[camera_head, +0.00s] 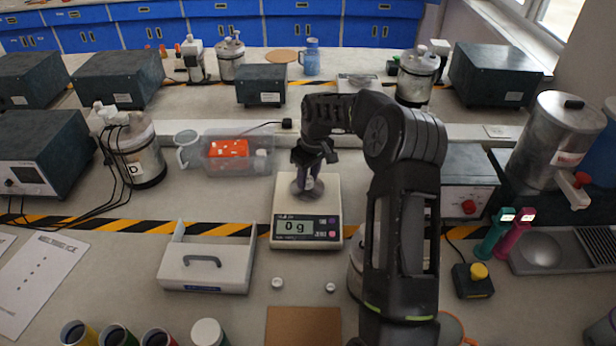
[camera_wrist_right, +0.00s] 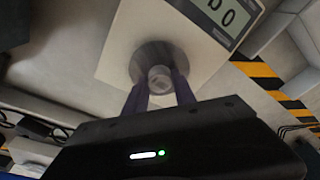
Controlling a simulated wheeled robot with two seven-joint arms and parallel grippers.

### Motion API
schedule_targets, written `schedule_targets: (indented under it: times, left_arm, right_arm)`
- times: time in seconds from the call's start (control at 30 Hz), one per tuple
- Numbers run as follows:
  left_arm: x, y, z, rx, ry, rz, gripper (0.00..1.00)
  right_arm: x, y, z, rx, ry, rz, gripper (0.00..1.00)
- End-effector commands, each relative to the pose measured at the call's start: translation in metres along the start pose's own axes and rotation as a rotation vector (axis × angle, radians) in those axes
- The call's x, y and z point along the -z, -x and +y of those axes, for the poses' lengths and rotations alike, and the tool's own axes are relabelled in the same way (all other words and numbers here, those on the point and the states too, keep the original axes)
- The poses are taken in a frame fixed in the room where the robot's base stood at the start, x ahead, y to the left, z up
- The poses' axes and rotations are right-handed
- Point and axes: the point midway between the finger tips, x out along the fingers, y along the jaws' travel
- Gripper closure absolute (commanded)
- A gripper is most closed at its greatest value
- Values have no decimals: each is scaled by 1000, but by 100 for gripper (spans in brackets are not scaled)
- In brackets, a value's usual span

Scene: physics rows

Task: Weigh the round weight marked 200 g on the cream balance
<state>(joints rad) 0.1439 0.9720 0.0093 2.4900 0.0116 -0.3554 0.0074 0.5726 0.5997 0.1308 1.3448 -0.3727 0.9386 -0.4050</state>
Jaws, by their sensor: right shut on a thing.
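The cream balance (camera_head: 283,240) stands in the middle of the bench, its display reading 0 g. Its display corner also shows in the right wrist view (camera_wrist_right: 235,12). My right gripper (camera_head: 308,186) reaches down over the balance's round metal pan. In the right wrist view my right gripper (camera_wrist_right: 160,92) has its two fingers shut on a small round weight (camera_wrist_right: 160,78), seen against the pan. I cannot read a mark on it, nor tell whether it touches the pan. Two small round pale pieces, one at left (camera_head: 277,283) and one at right (camera_head: 330,287), lie in front of the balance. My left gripper is out of view.
A white tray with a handle (camera_head: 207,275) is left of the balance. A clear bin with orange contents (camera_head: 237,165) stands behind it. A brown board (camera_head: 303,327) lies at the front edge. A steel urn (camera_head: 548,140) stands far right. My right arm hides the bench right of the balance.

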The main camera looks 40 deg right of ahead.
Motion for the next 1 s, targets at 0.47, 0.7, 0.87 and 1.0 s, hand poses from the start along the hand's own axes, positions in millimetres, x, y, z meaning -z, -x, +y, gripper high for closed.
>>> schedule_targets:
  times: [0.47,0.7,0.87,1.0]
  left_arm:
    - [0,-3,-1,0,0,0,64]
    - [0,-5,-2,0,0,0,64]
    - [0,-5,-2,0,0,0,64]
    - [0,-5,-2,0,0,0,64]
  right_arm:
    - [0,-3,0,0,0,1,100]
    - [-1,-7,0,0,0,1,100]
    - [-1,-7,0,0,0,1,61]
    - [-1,-7,0,0,0,1,50]
